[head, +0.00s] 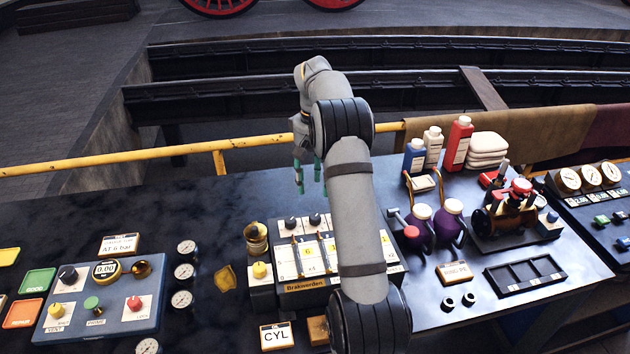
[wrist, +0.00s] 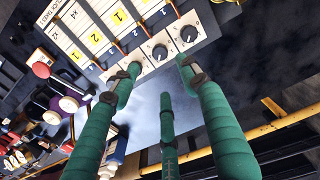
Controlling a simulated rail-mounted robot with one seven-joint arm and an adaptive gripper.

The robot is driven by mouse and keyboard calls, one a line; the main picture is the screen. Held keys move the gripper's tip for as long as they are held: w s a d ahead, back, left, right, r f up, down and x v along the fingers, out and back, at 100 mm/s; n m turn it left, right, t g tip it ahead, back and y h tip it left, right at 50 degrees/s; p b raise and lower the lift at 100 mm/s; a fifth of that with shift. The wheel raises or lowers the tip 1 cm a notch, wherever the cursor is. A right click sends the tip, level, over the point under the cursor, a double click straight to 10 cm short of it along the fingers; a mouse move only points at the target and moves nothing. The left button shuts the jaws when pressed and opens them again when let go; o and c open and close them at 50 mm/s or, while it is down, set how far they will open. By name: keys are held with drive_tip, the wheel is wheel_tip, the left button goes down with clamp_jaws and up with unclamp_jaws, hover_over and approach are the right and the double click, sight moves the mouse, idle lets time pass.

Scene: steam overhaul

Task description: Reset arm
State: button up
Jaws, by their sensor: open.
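My gripper (head: 308,178) has green fingers and hangs above the back of the dark workbench, just behind the control box labelled "Brakverden" (head: 306,284). In the wrist view, its green fingers (wrist: 160,95) are spread apart with nothing between them. The wrist view also shows the box's white panel with yellow numbered squares (wrist: 95,38) and black knobs (wrist: 188,34) beyond the fingertips. My arm covers the right part of the box in the head view.
Bottles (head: 459,143), purple oil cans (head: 447,222) and a small engine model (head: 505,210) stand on the right. A gauge box (head: 100,305) and round dials (head: 183,272) are on the left. A yellow railing (head: 130,158) runs behind the bench. The back left of the bench is clear.

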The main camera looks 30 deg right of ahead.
sight(315, 217)
drive_tip(key=shift+r, duration=0.15)
idle(0.3)
wheel_tip(315, 217, down, 12)
drive_tip(key=shift+f, duration=0.1)
drive_tip(key=shift+m, duration=0.3)
idle(0.4)
